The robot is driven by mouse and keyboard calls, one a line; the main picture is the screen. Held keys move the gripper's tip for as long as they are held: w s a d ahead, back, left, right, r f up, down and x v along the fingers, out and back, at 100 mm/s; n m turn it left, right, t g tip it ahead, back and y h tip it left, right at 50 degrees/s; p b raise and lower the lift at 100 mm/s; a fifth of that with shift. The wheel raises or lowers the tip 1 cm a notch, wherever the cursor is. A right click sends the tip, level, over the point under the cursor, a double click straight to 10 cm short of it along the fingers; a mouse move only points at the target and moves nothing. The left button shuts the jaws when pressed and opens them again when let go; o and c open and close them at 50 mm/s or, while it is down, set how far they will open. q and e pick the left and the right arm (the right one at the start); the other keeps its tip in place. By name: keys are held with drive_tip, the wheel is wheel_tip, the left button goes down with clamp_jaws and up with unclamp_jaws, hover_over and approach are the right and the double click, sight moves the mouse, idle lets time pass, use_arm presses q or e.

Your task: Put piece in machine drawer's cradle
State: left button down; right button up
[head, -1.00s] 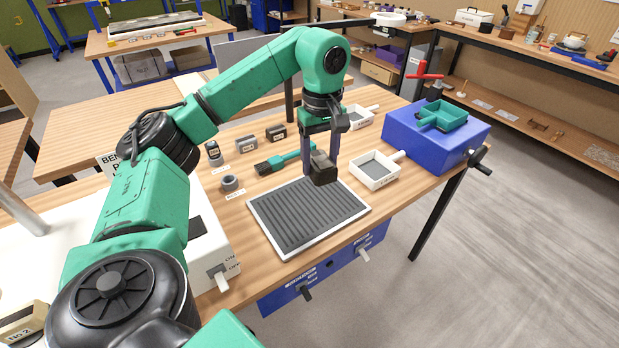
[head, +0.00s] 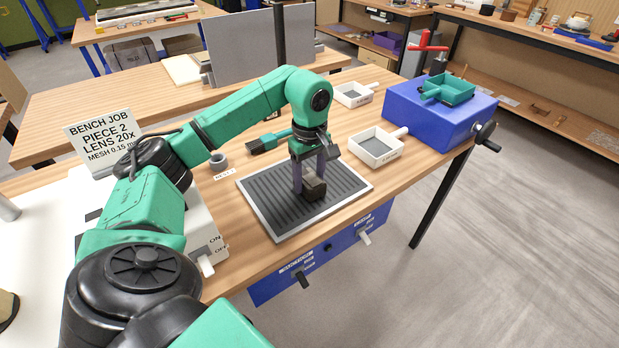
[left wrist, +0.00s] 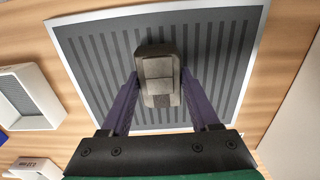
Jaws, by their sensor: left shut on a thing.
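My left gripper (head: 309,178) is shut on a dark grey-brown block-shaped piece (head: 315,190), over the ribbed dark mat with a pale rim (head: 276,236). In the left wrist view the piece (left wrist: 157,66) sits between the two purple fingers, with paler patches on its near face. I cannot tell whether it touches the mat. A white machine box with an ON/OFF switch (head: 206,232) stands at the left, partly hidden by my arm. I cannot make out a drawer cradle. My right gripper is not in view.
A sign (head: 102,139) reads piece 2, lens 20x, mesh 0.15 mm. A teal brush (head: 272,141), a grey ring (head: 218,162) and white sieves (head: 378,148) (head: 353,94) lie around the mat. A blue box with a crank (head: 430,120) stands right. A blue panel with handles (head: 325,262) hangs below the tabletop edge.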

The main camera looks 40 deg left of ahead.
use_arm(q)
drive_tip(key=shift+w+f, duration=0.1)
drive_tip(key=shift+f, duration=0.15)
drive_tip(key=shift+c, duration=0.6)
unclamp_jaws()
